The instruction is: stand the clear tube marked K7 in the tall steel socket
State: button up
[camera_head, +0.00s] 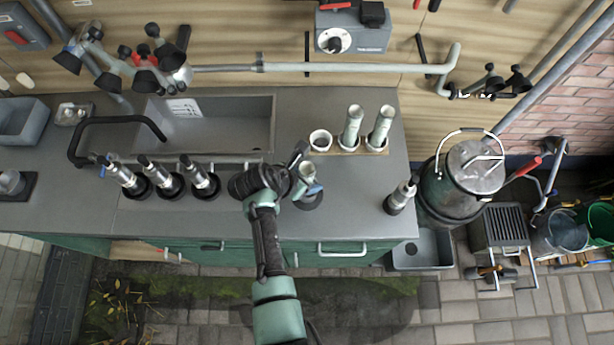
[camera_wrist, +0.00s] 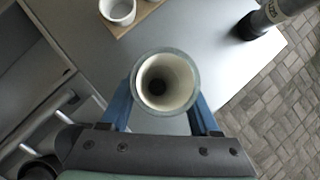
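My gripper (camera_wrist: 166,100) has its two blue fingers against opposite sides of a pale, greenish-rimmed tube (camera_wrist: 166,62). The tube's round open mouth faces the wrist camera. In the head view the tube (camera_head: 307,172) is upright or nearly so, above the counter's front middle. No K7 mark is readable, and its lower end is hidden from the wrist camera. A steel cylinder on a black base (camera_head: 400,197) stands alone near the counter's right end, and also shows in the wrist view (camera_wrist: 268,17). Several similar steel cylinders (camera_head: 165,180) stand in a row left of my gripper.
A wooden rack (camera_head: 347,149) behind my gripper holds a white cup (camera_head: 320,139) and two similar pale tubes (camera_head: 353,125). A sink (camera_head: 225,125) with a black tap lies to the left. Counter between my gripper and the right-hand steel cylinder is clear. A metal churn (camera_head: 470,170) stands beyond the right edge.

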jog(key=shift+o, duration=0.7)
